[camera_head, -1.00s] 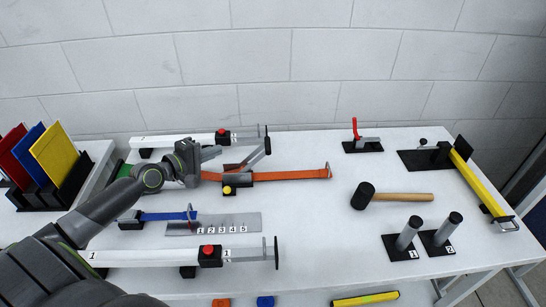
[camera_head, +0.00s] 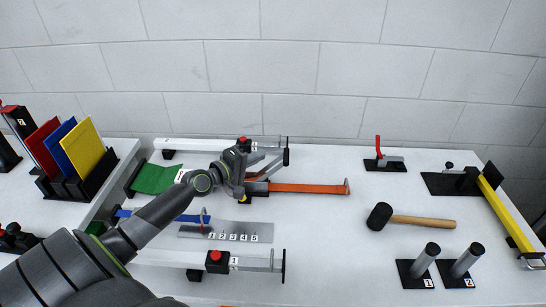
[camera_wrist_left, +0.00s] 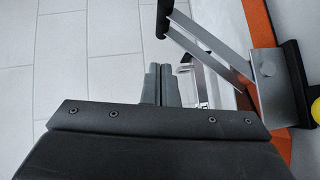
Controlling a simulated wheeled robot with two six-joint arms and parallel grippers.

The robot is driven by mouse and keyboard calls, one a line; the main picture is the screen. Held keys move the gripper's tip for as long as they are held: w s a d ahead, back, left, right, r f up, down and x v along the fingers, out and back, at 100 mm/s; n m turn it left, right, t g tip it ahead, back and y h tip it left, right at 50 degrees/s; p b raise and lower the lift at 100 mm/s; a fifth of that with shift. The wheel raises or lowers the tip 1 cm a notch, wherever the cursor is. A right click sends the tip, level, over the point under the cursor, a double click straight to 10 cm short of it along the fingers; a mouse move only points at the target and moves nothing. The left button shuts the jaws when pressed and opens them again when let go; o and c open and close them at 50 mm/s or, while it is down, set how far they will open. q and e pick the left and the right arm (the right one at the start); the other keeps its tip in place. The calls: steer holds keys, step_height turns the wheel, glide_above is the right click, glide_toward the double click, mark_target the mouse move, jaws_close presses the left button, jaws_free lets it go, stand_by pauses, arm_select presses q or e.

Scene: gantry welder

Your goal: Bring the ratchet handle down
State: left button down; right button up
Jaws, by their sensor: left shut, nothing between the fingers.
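The ratchet sits on the orange strap (camera_head: 310,188), and its body is partly hidden behind my left gripper in the head view. Its handle (camera_head: 272,167) stands raised, slanting up to a black grip (camera_head: 286,157). In the left wrist view the handle shows as two silver bars (camera_wrist_left: 212,45) running from the ratchet body (camera_wrist_left: 275,78) to the black grip (camera_wrist_left: 165,18). My left gripper (camera_head: 256,157) is beside the handle, close to it. Its fingers (camera_wrist_left: 160,84) are shut and empty, left of the bars in the wrist view; contact cannot be told. My right gripper is not in view.
White clamps with red buttons lie behind (camera_head: 200,145) and in front (camera_head: 216,257). A numbered metal plate (camera_head: 240,232) is near the arm. A mallet (camera_head: 380,216), two posts (camera_head: 425,260) and a red-handled toggle clamp (camera_head: 378,148) stand to the right.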

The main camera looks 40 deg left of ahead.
mark_target(283, 154)
arm_select(q)
steer(key=shift+w+d+f+p, duration=0.2)
steer(key=shift+w+d+p, duration=0.6)
steer(key=shift+w+d, duration=0.4)
steer(key=shift+w+d+f, duration=0.1)
steer(key=shift+w+d, duration=0.1)
steer(key=shift+d, duration=0.3)
steer(key=shift+w+d+f, duration=0.1)
steer(key=shift+w+f, duration=0.05)
